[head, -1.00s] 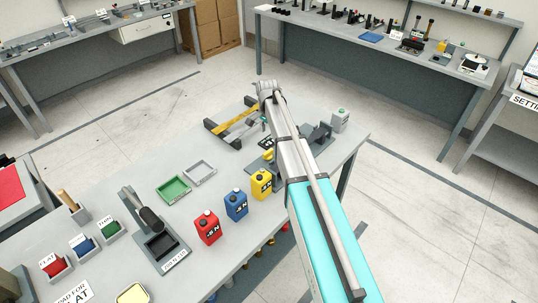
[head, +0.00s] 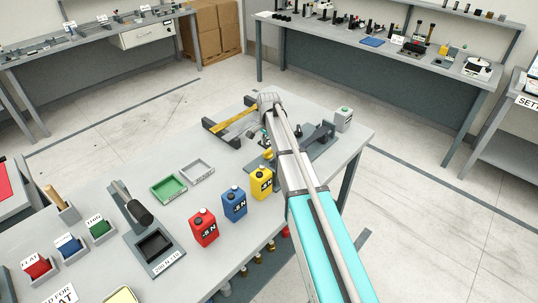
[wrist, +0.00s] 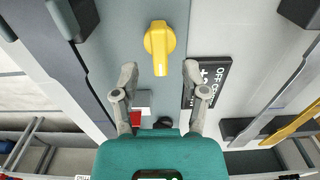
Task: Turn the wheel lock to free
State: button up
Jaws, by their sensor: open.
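The wheel lock appears to be the yellow knob (wrist: 160,45) with a pointed handle, mounted on a grey plate in the wrist view. Its handle points down in the picture, toward my gripper. My gripper (wrist: 158,72) is open, with one finger on each side of the handle's end. I cannot tell whether the fingers touch it; gaps show on both sides. A black label (wrist: 206,82) with white lettering lies right of the knob, partly covered by the right finger. In the head view my arm hides most of this spot.
A green tray (head: 168,188) and a grey tray (head: 197,172) lie left of my arm. A grey box with a green button (head: 344,119) stands at the bench's right corner.

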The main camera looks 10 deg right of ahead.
aim_at(269, 149)
jog(key=shift+f+b, duration=1.5)
jog(key=shift+f, duration=0.3)
jog(key=shift+d, duration=0.1)
grip_shut()
